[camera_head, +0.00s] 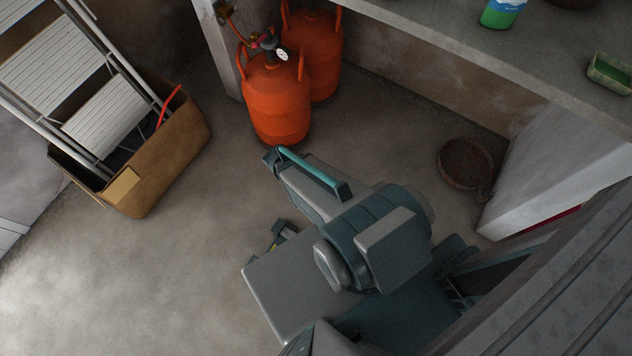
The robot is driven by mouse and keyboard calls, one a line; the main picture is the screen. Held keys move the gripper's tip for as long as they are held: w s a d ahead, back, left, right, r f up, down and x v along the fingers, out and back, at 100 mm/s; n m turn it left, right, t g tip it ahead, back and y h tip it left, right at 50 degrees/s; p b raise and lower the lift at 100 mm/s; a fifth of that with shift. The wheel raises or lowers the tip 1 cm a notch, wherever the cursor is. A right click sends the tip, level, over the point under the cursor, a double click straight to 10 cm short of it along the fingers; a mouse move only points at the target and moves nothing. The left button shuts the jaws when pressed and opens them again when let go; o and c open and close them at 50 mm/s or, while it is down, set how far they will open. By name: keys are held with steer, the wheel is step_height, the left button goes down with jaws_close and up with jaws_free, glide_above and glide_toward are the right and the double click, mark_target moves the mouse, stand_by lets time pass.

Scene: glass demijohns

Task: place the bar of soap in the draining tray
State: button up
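I cannot make out a bar of soap for certain. A small green, open-topped, box-like object (609,75) sits on the concrete shelf at the far right edge. I cannot tell whether it is the draining tray or what is in it. My arm is folded over the floor in the lower middle, well away from the shelf. A small dark piece with yellow marks (281,236), partly hidden by my arm, may be my gripper; its fingers cannot be made out.
A green and white container (502,12) stands on the concrete shelf (450,22). Orange gas cylinders (275,100) stand below it. A cardboard box (165,158) holds a folded ladder (105,115) at left. A round brown pan (465,163) lies on the floor. Floor at lower left is clear.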

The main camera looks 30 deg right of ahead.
steer(key=s+a+m+g+y, duration=0.2)
steer(key=s+a+m+y, duration=0.1)
steer(key=s, duration=0.9)
steer(key=shift+s+a+f+m, duration=0.15)
steer(key=shift+s+a+m, duration=0.2)
steer(key=shift+a+m, duration=0.7)
steer(key=shift+a, duration=0.1)
steer(key=shift+r+p, duration=0.35)
